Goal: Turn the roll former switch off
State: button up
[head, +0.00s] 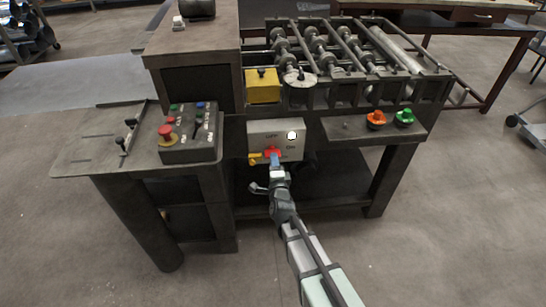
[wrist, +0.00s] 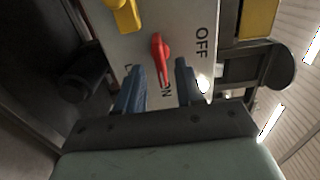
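The roll former's switch is a small red handle (wrist: 160,50) on a light grey box (wrist: 185,22) with "OFF" and "ON" lettering. In the wrist view its narrow end points toward the partly covered "ON" lettering. The red switch also shows in the head view (head: 271,153), low on the box front. My gripper (wrist: 160,68) is open, with one blue finger on each side of the handle's narrow end. Gaps show between the handle and both fingers. In the head view my gripper (head: 275,163) is right at the switch and hides part of it.
A yellow part (wrist: 125,15) sits beside the red handle on the box. A control box (head: 190,135) with a red emergency button stands on the left table. Orange (head: 376,119) and green (head: 404,117) knobs sit on the right shelf. The rollers (head: 320,50) are above.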

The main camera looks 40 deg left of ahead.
jog(key=shift+x, duration=1.85)
grip_shut()
